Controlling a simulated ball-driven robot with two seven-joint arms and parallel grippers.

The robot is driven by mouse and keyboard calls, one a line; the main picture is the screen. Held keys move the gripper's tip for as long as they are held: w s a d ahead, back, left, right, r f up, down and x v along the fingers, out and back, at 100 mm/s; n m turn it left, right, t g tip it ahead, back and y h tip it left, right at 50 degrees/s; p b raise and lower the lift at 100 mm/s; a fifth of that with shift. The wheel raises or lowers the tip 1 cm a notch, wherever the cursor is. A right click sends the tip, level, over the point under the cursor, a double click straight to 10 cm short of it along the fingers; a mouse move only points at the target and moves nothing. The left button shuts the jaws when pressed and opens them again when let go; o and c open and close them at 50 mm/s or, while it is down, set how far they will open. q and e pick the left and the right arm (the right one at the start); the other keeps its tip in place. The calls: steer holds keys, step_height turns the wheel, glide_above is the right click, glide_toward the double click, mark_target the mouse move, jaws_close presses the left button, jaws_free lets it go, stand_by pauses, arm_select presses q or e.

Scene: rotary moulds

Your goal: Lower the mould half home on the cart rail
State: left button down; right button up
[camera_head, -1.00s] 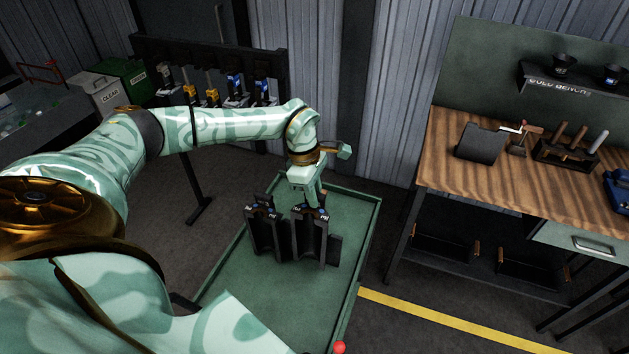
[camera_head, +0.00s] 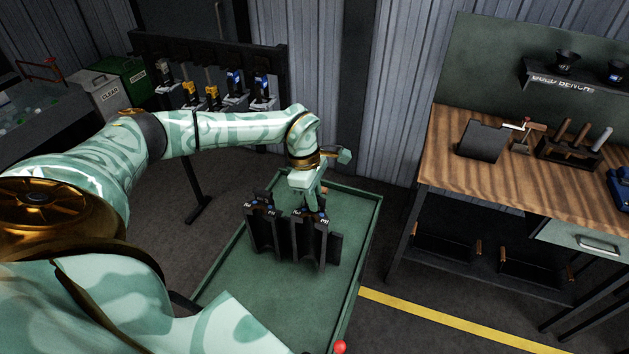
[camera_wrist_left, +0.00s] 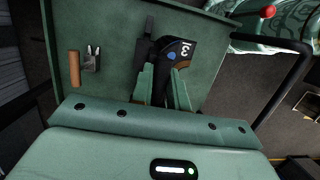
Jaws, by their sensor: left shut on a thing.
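My left gripper (camera_head: 317,206) reaches down over the green cart (camera_head: 275,310) and is shut on the top of a dark mould half (camera_head: 309,243). The held mould half is upright. It stands close beside another dark, upright mould half (camera_head: 263,229) to its left; I cannot tell whether they touch. In the left wrist view the two green fingers (camera_wrist_left: 164,88) flank the held half's dark top (camera_wrist_left: 178,50), which carries a white mark and a blue dot. The rail is hidden under the moulds, so I cannot tell whether the held half is fully seated. My right gripper is out of view.
A wooden bench (camera_head: 500,180) with tools stands to the right. A dark rack (camera_head: 215,50) with several hanging pieces is behind. In the left wrist view a brown-handled item (camera_wrist_left: 74,78) and a small metal piece (camera_wrist_left: 92,60) lie on the cart. The cart's front is clear.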

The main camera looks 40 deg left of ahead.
arm_select(q)
steer(key=shift+w+d+r, duration=0.1)
steer(key=shift+w+r, duration=0.1)
steer(key=shift+a+b+x, duration=0.15)
steer(key=shift+b+x, duration=0.2)
steer(key=shift+x, duration=0.4)
steer(key=shift+a+b+x, duration=0.15)
steer(key=shift+b+x, duration=0.2)
steer(key=shift+x, duration=0.4)
stand_by(2.0)
steer(key=c, duration=1.3)
jaws_free()
steer(key=shift+s, duration=0.1)
steer(key=shift+s+f, duration=0.25)
steer(key=v, duration=1.6)
steer(key=shift+r, duration=0.35)
